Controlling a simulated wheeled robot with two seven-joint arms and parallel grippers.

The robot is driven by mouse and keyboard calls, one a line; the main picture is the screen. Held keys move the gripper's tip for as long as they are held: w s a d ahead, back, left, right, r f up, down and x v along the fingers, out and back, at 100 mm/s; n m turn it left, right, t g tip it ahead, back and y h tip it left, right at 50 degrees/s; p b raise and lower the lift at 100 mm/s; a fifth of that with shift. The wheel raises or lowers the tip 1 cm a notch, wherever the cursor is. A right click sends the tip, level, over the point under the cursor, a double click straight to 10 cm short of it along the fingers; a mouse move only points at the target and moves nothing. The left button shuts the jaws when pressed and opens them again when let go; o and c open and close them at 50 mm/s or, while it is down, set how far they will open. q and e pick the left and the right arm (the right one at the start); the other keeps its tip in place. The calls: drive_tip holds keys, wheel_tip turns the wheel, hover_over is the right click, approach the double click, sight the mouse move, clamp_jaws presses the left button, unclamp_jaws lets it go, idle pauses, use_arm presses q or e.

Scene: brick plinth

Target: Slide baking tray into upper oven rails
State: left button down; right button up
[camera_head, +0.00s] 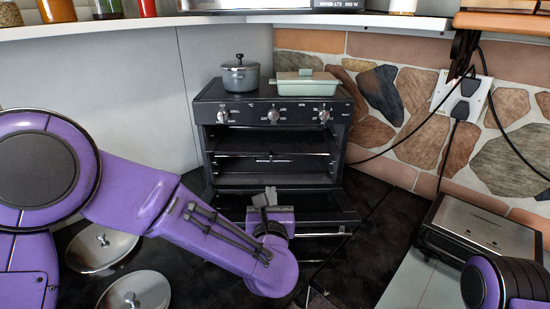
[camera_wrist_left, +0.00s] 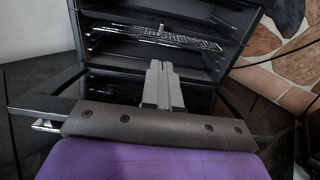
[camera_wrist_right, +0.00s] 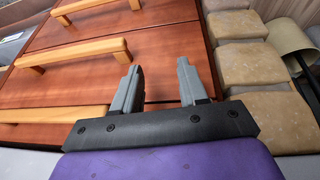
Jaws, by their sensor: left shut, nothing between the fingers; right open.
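The black oven (camera_head: 338,130) stands against the back corner with its door (camera_head: 320,212) folded down and its cavity open. Inside, a wire rack (camera_wrist_left: 190,41) lies across the rails; it is dim in the head view (camera_head: 265,157). I cannot make out a separate baking tray in any view. My left gripper (camera_head: 265,197) is shut and empty in front of the cavity, over the open door. Its closed fingers (camera_wrist_left: 160,68) point toward the cavity in the left wrist view. My right gripper (camera_wrist_right: 160,68) is open and empty, facing wooden drawer fronts.
A grey pot (camera_head: 240,77) and a green lidded dish (camera_head: 305,84) sit on the oven top. Two round lids (camera_head: 101,247) (camera_head: 136,291) lie at the lower left. A grill press (camera_head: 480,232) stands at the right. Black cables (camera_head: 458,140) hang from the wall socket.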

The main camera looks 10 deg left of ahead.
use_arm(q)
drive_tip(key=p+x, duration=0.6)
drive_tip(key=x, duration=0.6)
drive_tip(key=shift+w+r, duration=0.25)
drive_tip(key=shift+w, duration=0.15)
use_arm(e)
wheel_tip(320, 180, up, 7)
drive_tip(key=shift+s+f, duration=0.2)
drive_tip(key=shift+s, duration=0.2)
